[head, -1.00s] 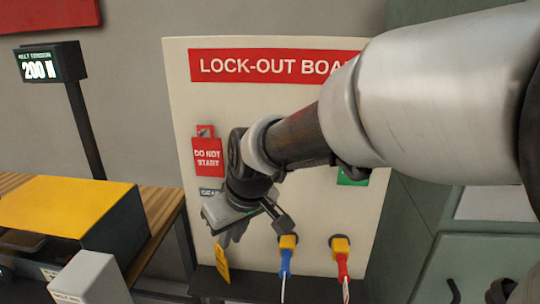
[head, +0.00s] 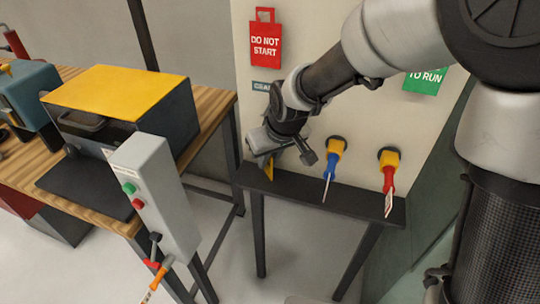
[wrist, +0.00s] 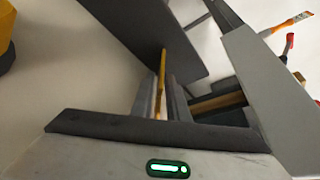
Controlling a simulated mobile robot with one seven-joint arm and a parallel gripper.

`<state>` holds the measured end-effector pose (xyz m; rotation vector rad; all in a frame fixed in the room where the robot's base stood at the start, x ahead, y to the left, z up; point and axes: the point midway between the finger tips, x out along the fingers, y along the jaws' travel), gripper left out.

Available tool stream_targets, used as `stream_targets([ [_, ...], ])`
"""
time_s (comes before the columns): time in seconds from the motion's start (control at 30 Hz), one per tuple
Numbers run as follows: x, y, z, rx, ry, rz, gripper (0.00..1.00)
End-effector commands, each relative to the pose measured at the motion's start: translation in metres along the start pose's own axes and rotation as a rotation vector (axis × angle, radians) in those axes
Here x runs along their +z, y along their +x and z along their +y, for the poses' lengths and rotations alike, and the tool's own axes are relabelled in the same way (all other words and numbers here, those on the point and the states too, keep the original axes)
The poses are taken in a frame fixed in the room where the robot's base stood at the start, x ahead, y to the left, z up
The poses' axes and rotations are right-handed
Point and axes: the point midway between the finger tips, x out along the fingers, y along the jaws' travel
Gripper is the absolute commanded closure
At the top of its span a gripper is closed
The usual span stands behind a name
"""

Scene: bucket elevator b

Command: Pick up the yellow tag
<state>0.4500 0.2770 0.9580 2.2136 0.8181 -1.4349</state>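The yellow tag (head: 268,169) is a small flat plate at the left end of the dark ledge, below the white board. My gripper (head: 265,152) is right above it, pointing down, and hides its top. In the wrist view the tag (wrist: 162,78) shows edge-on as a thin yellow strip between the two fingers. The fingers (wrist: 161,104) are close together with the tag between them, and they look shut on it. The tag's lower end is near the ledge; I cannot tell whether it touches.
A blue-handled item (head: 327,162) and a red-handled item (head: 389,180) hang on the board to the right. The dark ledge (head: 345,200) stands on legs. A wooden bench (head: 215,105) with a yellow-topped box (head: 117,90) and a grey control box (head: 160,195) is at left.

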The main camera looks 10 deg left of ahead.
Motion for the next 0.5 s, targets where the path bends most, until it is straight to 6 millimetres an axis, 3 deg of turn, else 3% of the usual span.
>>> stream_targets([
  [0.23,-0.0001,0.0015,0.0003,0.0,0.001,0.0,0.86],
  [0.33,-0.0001,0.0014,0.0002,0.0,0.001,0.0,1.0],
  [0.5,-0.0002,0.0013,0.0002,0.0,0.001,0.0,1.0],
])
